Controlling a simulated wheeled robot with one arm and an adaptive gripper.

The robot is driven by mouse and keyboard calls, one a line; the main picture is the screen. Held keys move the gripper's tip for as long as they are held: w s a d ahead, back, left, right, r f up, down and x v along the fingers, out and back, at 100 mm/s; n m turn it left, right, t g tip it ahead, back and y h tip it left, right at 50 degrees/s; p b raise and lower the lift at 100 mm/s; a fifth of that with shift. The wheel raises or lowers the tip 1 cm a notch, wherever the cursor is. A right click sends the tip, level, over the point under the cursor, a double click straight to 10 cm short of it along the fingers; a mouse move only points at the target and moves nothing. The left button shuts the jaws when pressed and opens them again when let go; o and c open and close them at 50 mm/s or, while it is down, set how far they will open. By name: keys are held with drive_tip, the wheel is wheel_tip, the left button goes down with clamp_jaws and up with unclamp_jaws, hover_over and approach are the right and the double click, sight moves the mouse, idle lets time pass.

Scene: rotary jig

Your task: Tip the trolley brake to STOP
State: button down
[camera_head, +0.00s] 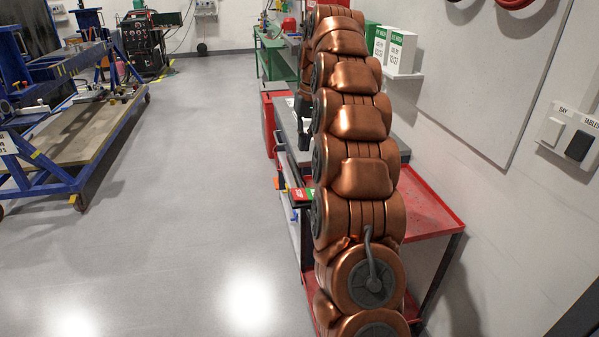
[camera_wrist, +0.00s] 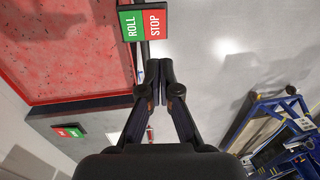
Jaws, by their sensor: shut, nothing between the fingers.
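The trolley brake is a rocker plate (camera_wrist: 144,22) with a green ROLL half and a red STOP half, at the top of the wrist view. It sits at the edge of the red trolley (camera_wrist: 70,50). Which half is pressed down I cannot tell. My gripper (camera_wrist: 159,70) is shut and empty. Its fingertips point toward the plate and appear just short of it in the picture; the height between them is unclear. In the head view, a red and green plate (camera_head: 301,197) shows beside my copper arm, which hides much of the trolley (camera_head: 430,205).
A second small green and red plate (camera_wrist: 68,131) is at the lower left of the wrist view. A blue-framed cart (camera_head: 75,165) stands at the left in the head view. Grey floor between is clear. Wall switches (camera_head: 575,140) are at the right.

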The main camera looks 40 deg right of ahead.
sight(296, 194)
drive_tip(key=shift+w+a+f+p, duration=0.1)
drive_tip(key=shift+a+f+p, duration=0.3)
drive_tip(key=shift+f, duration=1.9)
drive_tip(key=shift+w+a+f+p, duration=0.2)
drive_tip(key=shift+f+p, duration=0.25)
drive_tip(key=shift+f, duration=1.8)
drive_tip(key=shift+w+a+f+p, duration=0.1)
drive_tip(key=shift+a+f+p, duration=0.3)
drive_tip(key=shift+f, duration=1.9)
drive_tip(key=shift+d+f, duration=0.1)
drive_tip(key=shift+a+f+h+b, duration=0.2)
drive_tip(key=shift+f+h+b, duration=0.2)
drive_tip(key=shift+f+b, duration=0.25)
drive_tip(key=shift+r, duration=0.5)
drive_tip(key=shift+r, duration=0.6)
